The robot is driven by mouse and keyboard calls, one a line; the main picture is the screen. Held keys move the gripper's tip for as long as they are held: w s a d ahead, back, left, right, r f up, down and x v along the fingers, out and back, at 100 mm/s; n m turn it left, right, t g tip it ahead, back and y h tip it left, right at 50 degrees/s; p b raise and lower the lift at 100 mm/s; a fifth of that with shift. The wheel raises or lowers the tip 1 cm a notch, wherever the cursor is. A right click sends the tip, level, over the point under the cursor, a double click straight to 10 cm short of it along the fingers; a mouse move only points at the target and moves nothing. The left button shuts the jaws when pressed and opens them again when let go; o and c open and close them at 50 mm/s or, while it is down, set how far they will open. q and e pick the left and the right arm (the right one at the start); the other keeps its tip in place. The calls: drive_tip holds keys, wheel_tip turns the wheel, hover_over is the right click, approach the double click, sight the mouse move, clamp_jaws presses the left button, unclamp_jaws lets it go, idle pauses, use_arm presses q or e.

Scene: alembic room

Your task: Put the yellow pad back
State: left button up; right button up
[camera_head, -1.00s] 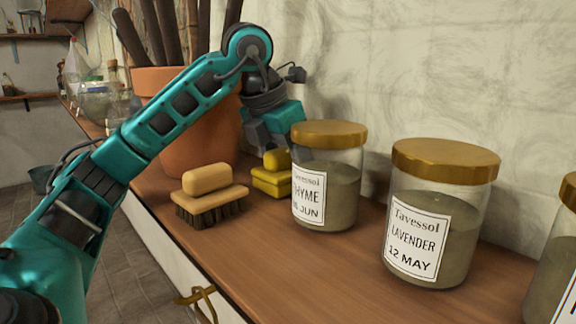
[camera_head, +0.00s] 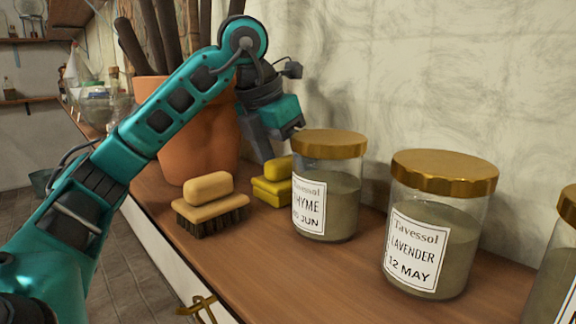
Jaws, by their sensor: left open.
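The yellow pad (camera_head: 272,190) lies on the wooden counter between the scrubbing brush and the thyme jar. It looks like two stacked yellow pieces, and the jar hides its right end. My left gripper (camera_head: 262,148) is open just above and behind the pad, pointing down. It appears empty and apart from the pad; its far finger is partly hidden. My right gripper is not in view.
A wooden brush (camera_head: 210,205) lies left of the pad. The thyme jar (camera_head: 327,190) and lavender jar (camera_head: 430,240) stand to the right. A terracotta pot (camera_head: 200,140) stands behind the brush. The counter (camera_head: 290,270) is clear in front.

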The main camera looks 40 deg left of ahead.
sight(266, 182)
use_arm(q)
drive_tip(key=p+v, duration=0.4)
drive_tip(key=v, duration=0.5)
drive_tip(key=shift+w, duration=0.1)
drive_tip(key=shift+r+p, duration=0.25)
drive_tip(key=shift+p, duration=0.15)
drive_tip(key=shift+s+r, duration=0.15)
drive_tip(key=shift+s, duration=0.1)
